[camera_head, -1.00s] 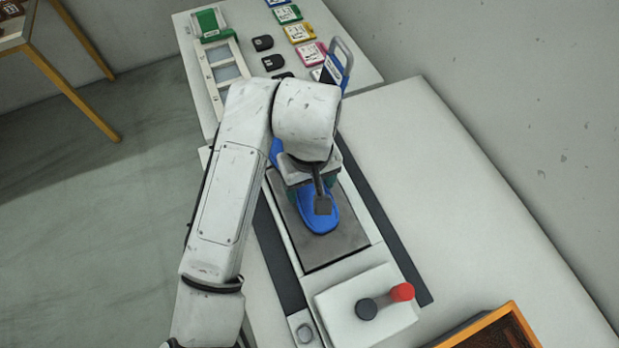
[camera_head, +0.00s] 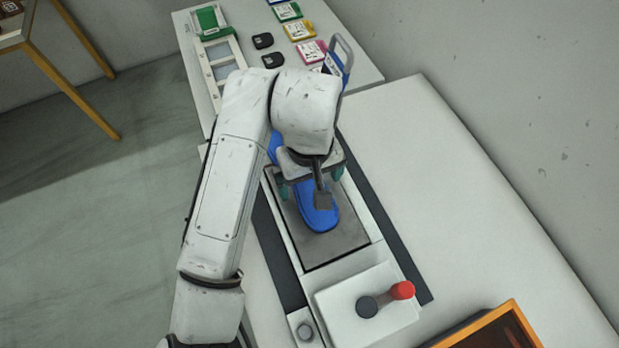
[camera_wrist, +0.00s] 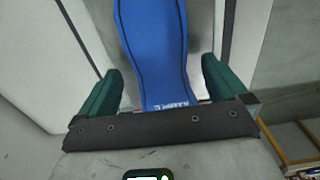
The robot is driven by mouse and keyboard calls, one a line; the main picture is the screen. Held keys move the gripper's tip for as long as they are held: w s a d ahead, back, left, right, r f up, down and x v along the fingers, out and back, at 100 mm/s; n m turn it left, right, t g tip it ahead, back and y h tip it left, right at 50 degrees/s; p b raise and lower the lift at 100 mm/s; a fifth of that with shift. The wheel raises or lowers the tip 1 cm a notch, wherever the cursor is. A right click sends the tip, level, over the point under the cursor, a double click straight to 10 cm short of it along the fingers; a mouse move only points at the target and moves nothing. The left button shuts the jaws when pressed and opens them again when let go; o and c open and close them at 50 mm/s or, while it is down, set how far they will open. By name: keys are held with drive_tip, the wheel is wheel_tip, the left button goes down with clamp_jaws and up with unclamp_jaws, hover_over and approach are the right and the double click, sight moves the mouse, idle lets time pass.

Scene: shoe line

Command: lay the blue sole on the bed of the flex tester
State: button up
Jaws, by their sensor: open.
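The blue sole (camera_head: 319,217) lies lengthwise on the dark bed (camera_head: 345,240) of the flex tester (camera_head: 359,266) in the head view. My arm hides part of the sole. My gripper (camera_head: 312,180) is over the sole, with its fingers spread on either side of it. In the wrist view, the green fingers of my gripper (camera_wrist: 160,88) stand wide open, with gaps between them and the sole (camera_wrist: 152,45). The sole looks flat, and lettering shows at its near end.
A control box with a dark knob and a red knob (camera_head: 402,290) is at the tester's near end. An orange-edged box (camera_head: 487,328) sits at the lower right. Coloured cards (camera_head: 300,32) and dark pieces lie on the far table. The tabletop right of the tester is clear.

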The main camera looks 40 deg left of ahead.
wheel_tip(320, 180, up, 10)
drive_tip(key=p, duration=0.1)
drive_tip(key=shift+f, duration=0.15)
idle(0.5)
